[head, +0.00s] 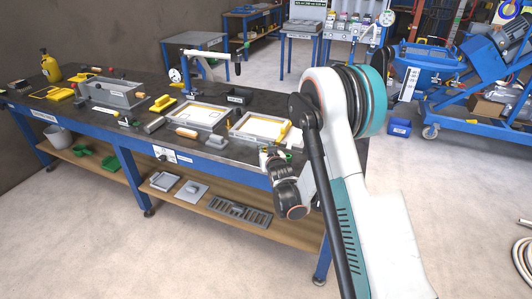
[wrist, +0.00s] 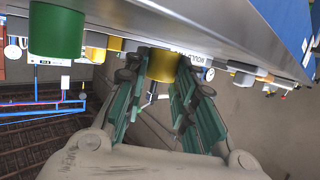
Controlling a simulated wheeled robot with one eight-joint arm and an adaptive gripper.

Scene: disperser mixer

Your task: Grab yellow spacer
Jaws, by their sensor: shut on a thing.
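The yellow spacer shows as a short yellow cylinder (wrist: 163,63) at the middle of the wrist view. My gripper (wrist: 161,78) has its two green-padded fingers closed on either side of it, near the fingertips. The spacer appears close to the grey bench surface; I cannot tell whether it touches it. In the head view my gripper (head: 270,157) is at the near right edge of the bench, partly hidden by my arm, and the spacer cannot be made out there.
A green cylinder (wrist: 56,30) stands left of the spacer in the wrist view. In the head view, the dark bench top (head: 150,128) holds two light trays (head: 200,115) (head: 262,128), a grey box (head: 110,92) and a yellow bottle (head: 50,67). Open floor lies in front.

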